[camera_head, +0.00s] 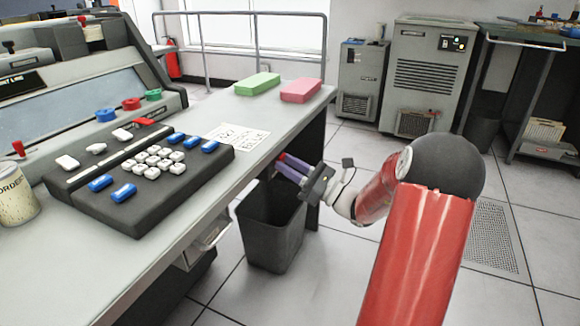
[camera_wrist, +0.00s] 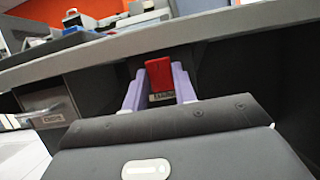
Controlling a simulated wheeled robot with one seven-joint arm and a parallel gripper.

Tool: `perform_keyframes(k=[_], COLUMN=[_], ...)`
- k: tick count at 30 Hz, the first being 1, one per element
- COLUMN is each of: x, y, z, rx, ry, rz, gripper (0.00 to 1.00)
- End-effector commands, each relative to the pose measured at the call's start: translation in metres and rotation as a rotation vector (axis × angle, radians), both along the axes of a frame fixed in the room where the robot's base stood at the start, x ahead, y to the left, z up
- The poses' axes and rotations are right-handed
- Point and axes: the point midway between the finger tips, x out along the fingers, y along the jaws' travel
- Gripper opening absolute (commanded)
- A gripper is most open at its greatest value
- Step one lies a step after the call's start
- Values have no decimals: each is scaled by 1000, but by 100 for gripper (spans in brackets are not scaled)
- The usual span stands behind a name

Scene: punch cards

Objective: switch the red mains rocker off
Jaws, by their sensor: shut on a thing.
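The red mains rocker (camera_wrist: 158,71) shows in the wrist view on the dark panel under the desk top, with a small pale label (camera_wrist: 161,97) below it. My gripper (camera_wrist: 159,80) has its two purple fingers on either side of the rocker and is shut on it. In the head view my gripper (camera_head: 284,163) reaches in under the desk's right edge, and the rocker is hidden there. I cannot tell from these frames which way the rocker is tipped.
The desk top (camera_head: 190,215) overhangs just above my gripper. A dark waste bin (camera_head: 272,232) stands below it. A drawer handle (camera_wrist: 46,110) is to the left in the wrist view. A keypad console (camera_head: 140,190) and green and pink blocks lie on the desk. Floor is clear to the right.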

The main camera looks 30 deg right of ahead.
Motion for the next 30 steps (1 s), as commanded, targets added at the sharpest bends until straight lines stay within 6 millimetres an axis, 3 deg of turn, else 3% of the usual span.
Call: perform_keyframes(k=[12, 13, 17, 26, 30], x=[0, 0, 0, -1, -10], y=[0, 0, 0, -1, -9], z=[-2, -2, -2, -2, -8], rx=[35, 35, 35, 34, 35], ry=[-46, -46, -45, -44, -42], rz=[-1, -1, -1, -2, -5], gripper=[4, 31, 48, 49, 49])
